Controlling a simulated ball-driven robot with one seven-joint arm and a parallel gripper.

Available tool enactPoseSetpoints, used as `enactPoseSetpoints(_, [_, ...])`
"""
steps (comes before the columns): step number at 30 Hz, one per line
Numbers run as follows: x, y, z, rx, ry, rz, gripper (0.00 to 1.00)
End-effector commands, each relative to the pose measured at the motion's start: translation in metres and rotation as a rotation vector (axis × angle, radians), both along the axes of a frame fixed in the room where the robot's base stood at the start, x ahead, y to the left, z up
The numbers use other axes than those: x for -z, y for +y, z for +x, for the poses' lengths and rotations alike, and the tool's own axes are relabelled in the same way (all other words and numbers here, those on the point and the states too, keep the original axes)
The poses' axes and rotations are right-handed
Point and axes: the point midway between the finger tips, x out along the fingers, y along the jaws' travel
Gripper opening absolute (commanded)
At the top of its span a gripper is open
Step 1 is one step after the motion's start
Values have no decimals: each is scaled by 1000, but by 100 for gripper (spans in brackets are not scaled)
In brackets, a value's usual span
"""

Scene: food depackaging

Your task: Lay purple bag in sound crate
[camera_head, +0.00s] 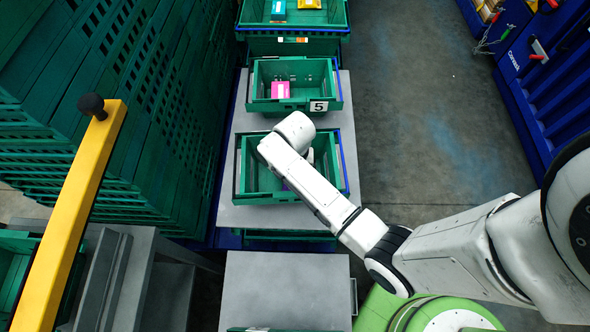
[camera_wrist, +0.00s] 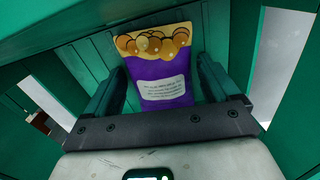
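The purple bag (camera_wrist: 163,85) has a yellow top with round brown shapes and a white label. It shows in the wrist view inside a green crate, between the two fingers of my gripper (camera_wrist: 162,75). The fingers stand apart on either side of the bag, with narrow gaps, and look open. In the head view, my gripper reaches down into the nearer green crate (camera_head: 241,178) on the grey table, and my arm hides most of it. Only a small purple patch (camera_head: 286,186) shows there. Whether this crate is sound cannot be told.
A green crate marked 5 (camera_head: 262,106) stands just behind, holding a pink package (camera_head: 280,90). Another green crate (camera_head: 250,27) with several packages is farther back. Stacked green crates (camera_head: 160,110) wall the left side. A yellow bar (camera_head: 72,215) rises at front left. The floor at right is clear.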

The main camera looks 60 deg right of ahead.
Motion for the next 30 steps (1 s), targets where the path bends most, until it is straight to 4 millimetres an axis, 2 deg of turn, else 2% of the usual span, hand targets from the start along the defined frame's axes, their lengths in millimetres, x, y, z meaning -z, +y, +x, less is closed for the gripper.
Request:
enactPoseSetpoints(1, [0,0,0,0,0,0,94])
enactPoseSetpoints(3, [0,0,0,0,0,0,100])
enactPoseSetpoints(10, [-1,0,0,0,0,0,100])
enactPoseSetpoints(14, [-10,0,1,0,-3,-1,100])
enactPoseSetpoints(17, [-25,0,1,-1,-4,-1,100])
enactPoseSetpoints(24, [-75,0,2,-1,-6,-1,100])
enactPoseSetpoints(30, [-107,0,1,0,-3,-1,100])
